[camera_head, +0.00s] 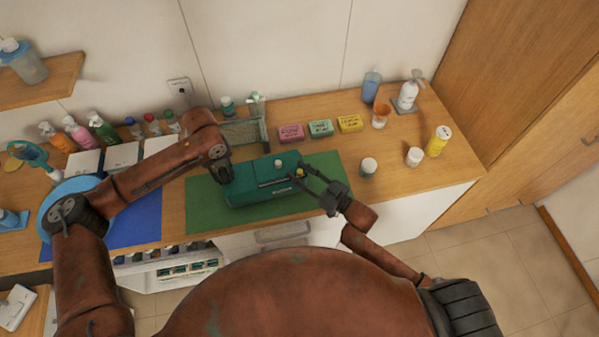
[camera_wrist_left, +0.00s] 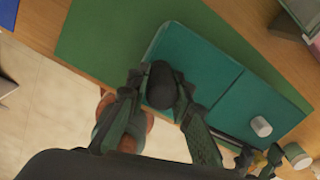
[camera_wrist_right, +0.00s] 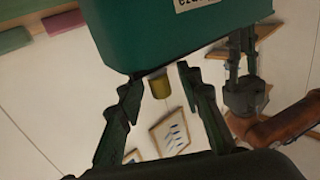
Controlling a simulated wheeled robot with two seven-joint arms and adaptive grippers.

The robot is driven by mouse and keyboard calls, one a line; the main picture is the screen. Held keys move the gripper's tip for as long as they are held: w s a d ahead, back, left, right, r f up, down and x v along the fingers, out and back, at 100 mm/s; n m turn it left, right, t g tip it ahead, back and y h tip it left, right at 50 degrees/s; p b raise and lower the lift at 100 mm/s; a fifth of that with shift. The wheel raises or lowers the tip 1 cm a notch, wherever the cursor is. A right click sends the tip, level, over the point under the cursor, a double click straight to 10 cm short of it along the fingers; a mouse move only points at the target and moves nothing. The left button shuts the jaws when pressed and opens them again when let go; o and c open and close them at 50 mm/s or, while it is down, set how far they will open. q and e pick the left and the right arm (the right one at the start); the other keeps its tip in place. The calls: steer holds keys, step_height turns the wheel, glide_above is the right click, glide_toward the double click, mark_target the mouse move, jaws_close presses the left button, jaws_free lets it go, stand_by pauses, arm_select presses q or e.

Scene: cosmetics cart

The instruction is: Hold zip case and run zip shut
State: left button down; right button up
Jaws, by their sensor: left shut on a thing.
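The teal zip case (camera_head: 240,191) lies on the green mat, with a dark zip line along its top. My left gripper (camera_wrist_left: 160,85) is shut on the dark knob at the case's left end. A small yellow zip pull (camera_wrist_right: 159,86) is at the right end, below the case edge in the right wrist view. My right gripper (camera_head: 312,179) is open beside that end; the pull shows between its fingers, with gaps on both sides. A white round knob (camera_wrist_left: 261,126) sits on top of the case.
The green mat (camera_head: 203,212) has bare room left of the case. White jars (camera_head: 368,167) and a yellow bottle (camera_head: 438,141) stand to the right. A blue mat (camera_head: 140,222) lies to the left.

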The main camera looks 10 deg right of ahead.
steer(key=shift+c, duration=0.5)
jaws_close()
